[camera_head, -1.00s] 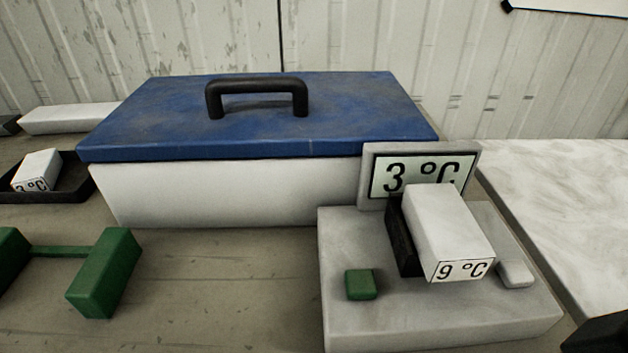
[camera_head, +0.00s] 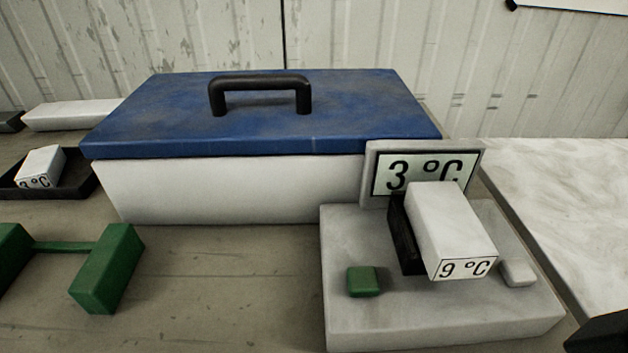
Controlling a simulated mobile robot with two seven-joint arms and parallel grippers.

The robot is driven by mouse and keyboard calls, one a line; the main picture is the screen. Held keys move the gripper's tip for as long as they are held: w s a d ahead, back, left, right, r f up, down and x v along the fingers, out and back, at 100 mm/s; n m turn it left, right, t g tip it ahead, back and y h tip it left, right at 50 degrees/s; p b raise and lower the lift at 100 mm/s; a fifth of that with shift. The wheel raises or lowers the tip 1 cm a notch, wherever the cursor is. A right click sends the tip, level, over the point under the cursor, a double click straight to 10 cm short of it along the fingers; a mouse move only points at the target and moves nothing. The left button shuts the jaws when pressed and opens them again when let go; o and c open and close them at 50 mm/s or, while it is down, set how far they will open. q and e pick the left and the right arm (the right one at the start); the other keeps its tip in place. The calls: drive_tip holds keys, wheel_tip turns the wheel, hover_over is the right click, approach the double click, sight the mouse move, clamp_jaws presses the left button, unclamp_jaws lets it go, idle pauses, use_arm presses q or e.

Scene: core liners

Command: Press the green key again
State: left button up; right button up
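The green key (camera_head: 363,281) is a small square button on the front left of a grey instrument base (camera_head: 400,318). Nothing touches it. The instrument's upright display (camera_head: 423,172) reads "3 °C", its lower right part covered by a white block (camera_head: 448,222). The block's front label reads "9 °C", and a black plate (camera_head: 405,235) stands against its left side. A small white key (camera_head: 518,273) sits to the right of the block. Neither of my grippers shows in the head view.
A white box with a blue lid (camera_head: 330,120) and black handle stands behind. At left are a black tray (camera_head: 75,185) holding a white "3 °C" block (camera_head: 40,167), and green blocks (camera_head: 107,268) joined by a bar. A dark object (camera_head: 602,335) is cut off bottom right.

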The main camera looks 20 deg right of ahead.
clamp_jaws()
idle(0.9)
